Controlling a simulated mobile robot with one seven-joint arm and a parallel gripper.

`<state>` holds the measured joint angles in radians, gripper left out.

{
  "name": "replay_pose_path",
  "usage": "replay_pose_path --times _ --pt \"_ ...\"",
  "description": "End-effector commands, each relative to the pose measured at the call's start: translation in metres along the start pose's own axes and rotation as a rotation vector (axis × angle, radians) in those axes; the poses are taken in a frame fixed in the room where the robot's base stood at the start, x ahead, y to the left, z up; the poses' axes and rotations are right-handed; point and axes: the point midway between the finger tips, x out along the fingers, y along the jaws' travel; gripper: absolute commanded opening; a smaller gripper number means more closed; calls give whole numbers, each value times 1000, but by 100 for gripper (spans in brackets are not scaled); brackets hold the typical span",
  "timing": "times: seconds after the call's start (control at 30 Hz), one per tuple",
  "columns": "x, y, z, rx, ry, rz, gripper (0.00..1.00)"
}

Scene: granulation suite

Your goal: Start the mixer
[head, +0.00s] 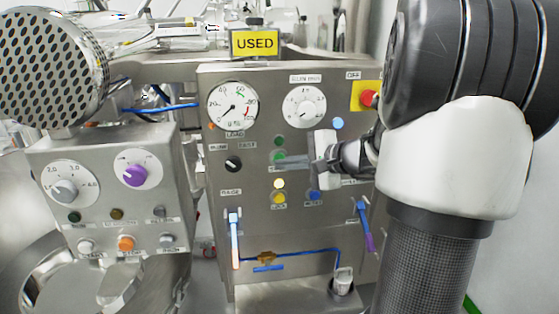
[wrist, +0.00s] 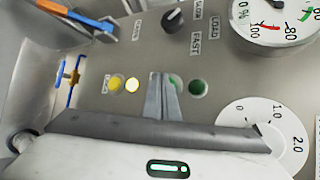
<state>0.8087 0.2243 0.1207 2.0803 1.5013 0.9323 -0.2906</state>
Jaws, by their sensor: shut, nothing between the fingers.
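The steel mixer panel (head: 255,225) faces me. Two green round buttons or lamps, an upper one (head: 279,142) and a lower one (head: 279,156), sit in its middle column.
A red knob (head: 368,98) on a yellow plate is at the upper right, beside my arm. A black selector (head: 232,163), load gauge (head: 233,105) and blue-handled lever (head: 234,238) are on the left. A side box (head: 105,190) carries more knobs. A yellow USED sign (head: 254,43) stands on top.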

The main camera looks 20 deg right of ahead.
Motion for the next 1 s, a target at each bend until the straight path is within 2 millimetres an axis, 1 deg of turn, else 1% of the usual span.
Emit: replay_pose_path --times 0.7,1.0 --pt "6 -4 -5 0 0 0 0" --pt "5 -4 -4 0 1 0 0"
